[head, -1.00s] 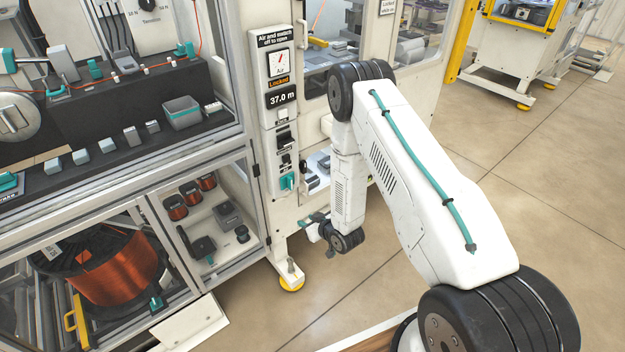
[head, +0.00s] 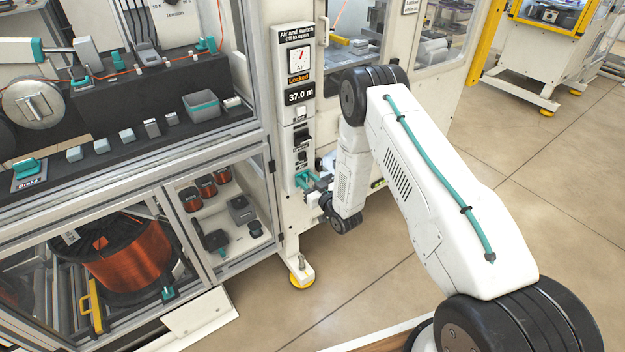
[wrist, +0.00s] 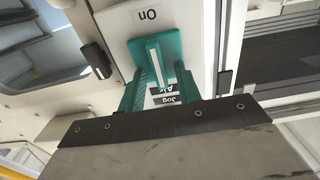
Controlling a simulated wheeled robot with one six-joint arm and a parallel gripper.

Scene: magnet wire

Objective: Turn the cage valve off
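The cage valve is a teal handle with a white stripe, seen in the wrist view (wrist: 155,52) next to an upside-down "On" label. Labels reading "Air" and "Jog" show just past it. In the head view the valve (head: 301,180) is low on the narrow control panel (head: 296,130). My gripper (wrist: 160,92) has its two teal fingers apart, one on each side of the handle's lower part in the picture. I cannot tell whether they touch it. In the head view my gripper (head: 314,182) is at the valve, partly hidden by my wrist.
Above the valve, the panel has an air gauge (head: 299,61), an orange "Locked" sign and a "37.0 m" display (head: 299,94). A framed cabinet with a copper wire spool (head: 130,255) stands left. A yellow-footed leg (head: 302,275) is below. Open floor (head: 400,255) lies right.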

